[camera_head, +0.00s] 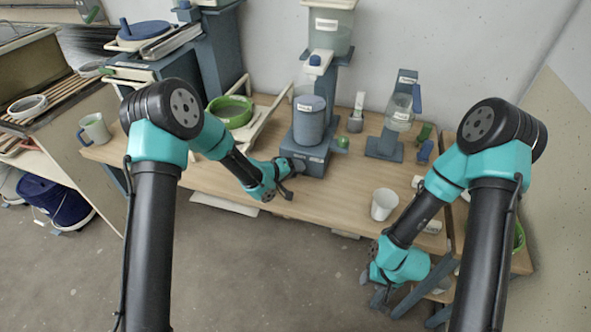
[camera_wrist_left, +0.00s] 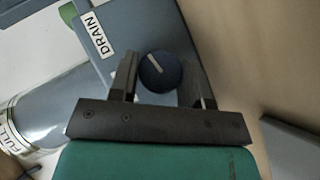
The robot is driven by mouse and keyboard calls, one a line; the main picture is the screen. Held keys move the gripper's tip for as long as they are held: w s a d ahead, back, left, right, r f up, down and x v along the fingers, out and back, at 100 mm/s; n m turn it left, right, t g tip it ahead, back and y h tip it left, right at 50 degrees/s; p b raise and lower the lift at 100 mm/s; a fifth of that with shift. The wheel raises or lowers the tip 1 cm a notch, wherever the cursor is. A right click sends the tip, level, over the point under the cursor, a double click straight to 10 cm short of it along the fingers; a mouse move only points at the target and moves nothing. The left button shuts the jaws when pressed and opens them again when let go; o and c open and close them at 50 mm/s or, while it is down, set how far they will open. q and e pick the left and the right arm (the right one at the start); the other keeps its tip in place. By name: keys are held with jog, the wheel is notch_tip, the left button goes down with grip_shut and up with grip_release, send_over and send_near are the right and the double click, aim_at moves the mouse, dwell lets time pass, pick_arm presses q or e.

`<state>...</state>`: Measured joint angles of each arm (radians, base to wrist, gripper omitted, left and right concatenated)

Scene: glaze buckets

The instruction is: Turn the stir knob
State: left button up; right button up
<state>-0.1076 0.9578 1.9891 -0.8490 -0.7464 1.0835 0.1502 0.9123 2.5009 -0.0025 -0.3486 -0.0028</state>
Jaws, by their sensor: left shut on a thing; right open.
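The stir knob (camera_wrist_left: 160,72), dark blue and round with a pale pointer line, shows between the fingers of my left gripper (camera_wrist_left: 158,80) in the left wrist view. The gripper is shut on it. The pointer line tilts toward the upper left. In the head view, my left gripper (camera_head: 290,180) is at the front left of a blue-grey base (camera_head: 313,162) with a lidded grey bucket (camera_head: 308,122) on it. The knob is hidden there. My right gripper (camera_head: 388,300) is open, low at the right by the table's front edge.
A white cup (camera_head: 384,204) stands near the table's front edge, between my arms. A green bowl (camera_head: 231,111) is at the left, and a stand with a clear container (camera_head: 399,112) is at the back right. A DRAIN label (camera_wrist_left: 94,32) is near the knob.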

pick_arm(q)
jog(key=n+h, duration=0.1)
jog(key=h, duration=0.1)
jog(key=n+h, duration=0.1)
jog(key=n, duration=0.1)
jog(key=shift+a+f+t+h, duration=0.1)
jog(key=shift+f+t+h, duration=0.1)
jog(key=shift+t+h, duration=0.2)
dwell(0.4)
jog(key=o, duration=0.9)
jog(key=shift+a, duration=0.1)
jog(key=v, duration=1.7)
jog(key=shift+a+f, duration=0.1)
jog(key=shift+f, duration=0.05)
